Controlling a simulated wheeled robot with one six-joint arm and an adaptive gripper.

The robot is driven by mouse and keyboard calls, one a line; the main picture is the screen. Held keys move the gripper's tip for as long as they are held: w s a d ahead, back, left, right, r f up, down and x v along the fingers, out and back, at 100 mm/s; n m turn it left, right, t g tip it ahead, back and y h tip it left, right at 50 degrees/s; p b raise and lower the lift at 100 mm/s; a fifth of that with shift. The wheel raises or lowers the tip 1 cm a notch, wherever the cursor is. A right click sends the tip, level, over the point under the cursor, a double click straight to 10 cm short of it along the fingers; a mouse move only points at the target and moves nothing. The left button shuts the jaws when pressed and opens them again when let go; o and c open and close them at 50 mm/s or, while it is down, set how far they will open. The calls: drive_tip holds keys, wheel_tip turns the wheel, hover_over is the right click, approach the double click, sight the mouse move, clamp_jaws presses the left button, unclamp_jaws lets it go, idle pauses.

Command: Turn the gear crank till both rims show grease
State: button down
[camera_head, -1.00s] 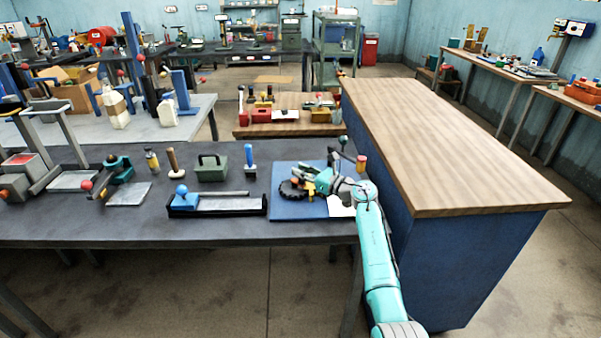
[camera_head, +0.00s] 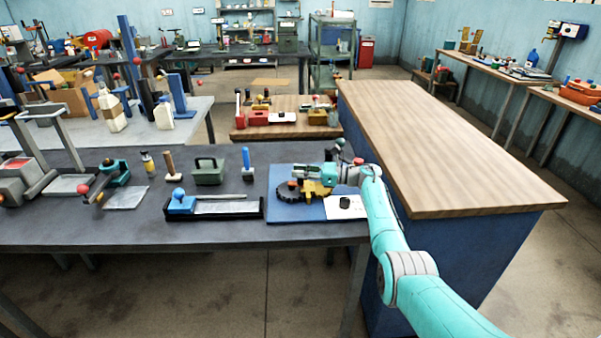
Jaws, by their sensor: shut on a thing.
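The dark toothed gear (camera_head: 290,194) lies on the left part of a blue board (camera_head: 284,212) at the right end of the dark bench. A yellow part (camera_head: 317,188) sits at its right side. My gripper (camera_head: 303,175) is over the gear, reaching in from the right, and is shut on what seems to be the crank. The crank grip is mostly hidden by the fingers. A small orange spot (camera_head: 292,184) shows beside them. Grease on the rims is too small to make out.
A white sheet (camera_head: 335,212) with a small black piece (camera_head: 345,202) lies on the board's right. A blue-handled tool in a black tray (camera_head: 225,209) stands left of it. A wooden-topped blue counter (camera_head: 440,150) stands close on the right.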

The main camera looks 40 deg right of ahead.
drive_tip(key=shift+w+f+n+g+y, duration=0.1)
drive_tip(key=shift+n+g+y, duration=0.4)
drive_tip(key=shift+g+y, duration=0.1)
idle(0.4)
drive_tip(key=c, duration=1)
unclamp_jaws()
drive_tip(key=shift+o, duration=0.2)
wheel_tip(320, 180, up, 10)
drive_tip(key=shift+r, duration=0.1)
